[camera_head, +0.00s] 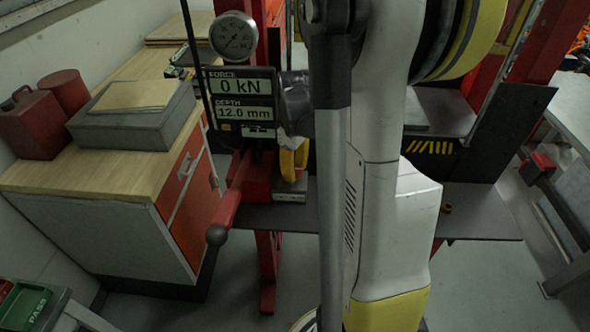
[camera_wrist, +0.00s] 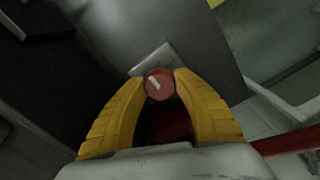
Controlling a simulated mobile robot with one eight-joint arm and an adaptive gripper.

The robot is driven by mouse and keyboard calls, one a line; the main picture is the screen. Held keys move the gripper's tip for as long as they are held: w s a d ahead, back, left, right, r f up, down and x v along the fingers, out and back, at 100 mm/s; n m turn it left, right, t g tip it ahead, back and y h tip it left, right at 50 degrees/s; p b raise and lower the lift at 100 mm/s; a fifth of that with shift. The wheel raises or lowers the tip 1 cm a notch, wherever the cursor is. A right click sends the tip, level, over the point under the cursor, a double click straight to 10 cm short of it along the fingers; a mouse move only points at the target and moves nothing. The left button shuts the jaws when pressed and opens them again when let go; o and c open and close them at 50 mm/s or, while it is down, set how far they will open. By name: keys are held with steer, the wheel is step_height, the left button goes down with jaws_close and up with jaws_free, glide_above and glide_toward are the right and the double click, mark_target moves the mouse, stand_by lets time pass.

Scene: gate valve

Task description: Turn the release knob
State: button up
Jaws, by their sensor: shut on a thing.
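The release knob (camera_wrist: 159,85) is a small round red knob with a white mark on its face, seen in the middle of the wrist view. My gripper (camera_wrist: 160,81) has two yellow fingers, one on each side of the knob, and is shut on it. In the head view my arm hides most of the area around the knob. A yellow finger of my gripper (camera_head: 293,160) shows there just right of the display, and the knob itself cannot be made out.
A display (camera_head: 243,98) reads 0 kN and 12.0 mm, with a round gauge (camera_head: 233,37) above it. A red lever (camera_head: 227,205) with a dark ball end sticks out below. A wooden-topped cabinet (camera_head: 110,220) stands at left, with a red can (camera_head: 36,125) on it.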

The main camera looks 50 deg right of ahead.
mark_target(295, 169)
steer(key=o, duration=1.2)
step_height(295, 169, up, 12)
steer(key=shift+r, duration=0.1)
